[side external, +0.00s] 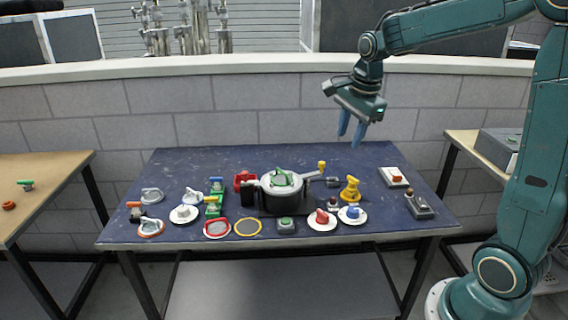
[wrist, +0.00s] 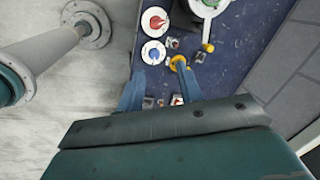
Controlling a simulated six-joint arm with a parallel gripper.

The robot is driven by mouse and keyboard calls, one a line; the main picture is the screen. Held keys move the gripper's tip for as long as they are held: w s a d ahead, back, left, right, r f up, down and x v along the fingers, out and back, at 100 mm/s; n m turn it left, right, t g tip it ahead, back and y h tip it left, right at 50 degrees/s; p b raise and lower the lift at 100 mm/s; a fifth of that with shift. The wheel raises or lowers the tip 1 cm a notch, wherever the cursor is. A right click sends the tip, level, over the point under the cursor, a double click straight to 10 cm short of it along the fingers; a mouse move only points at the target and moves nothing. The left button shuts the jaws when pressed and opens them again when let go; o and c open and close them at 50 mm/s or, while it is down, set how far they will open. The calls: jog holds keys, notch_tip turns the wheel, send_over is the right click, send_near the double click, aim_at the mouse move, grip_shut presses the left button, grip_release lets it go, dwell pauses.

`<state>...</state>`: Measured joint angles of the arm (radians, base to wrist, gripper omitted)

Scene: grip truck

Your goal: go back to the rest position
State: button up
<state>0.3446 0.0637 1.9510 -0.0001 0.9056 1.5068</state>
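My gripper (side external: 351,131) hangs above the back right part of the blue table (side external: 190,160), with its blue fingers pointing down. It is well clear of everything on the table. In the wrist view its two blue fingers (wrist: 160,88) are spread apart and nothing shows between them in their grasp. The gripper is open and empty.
A pot-like device with a green knob (side external: 281,178) stands mid-table. Around it are a yellow valve (side external: 350,188), a red-knob disc (side external: 321,219), a blue-knob disc (side external: 352,214) and a red-button box (side external: 394,177). A brick wall (side external: 240,112) stands behind.

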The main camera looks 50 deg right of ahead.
jog(key=s+a+r+n+t, duration=0.1)
jog(key=s+a+n, duration=0.5)
jog(key=s+n, duration=0.3)
jog(key=s+a+r+n+t, duration=0.1)
jog(key=s+a+n+t, duration=0.1)
jog(key=s+a+n, duration=0.5)
jog(key=shift+s+r+n+y, duration=0.2)
jog(key=shift+s+n+y, duration=0.2)
jog(key=shift+s+n, duration=1.65)
jog(key=shift+w+n, duration=0.55)
jog(key=shift+w, duration=0.2)
jog(key=shift+c, duration=0.2)
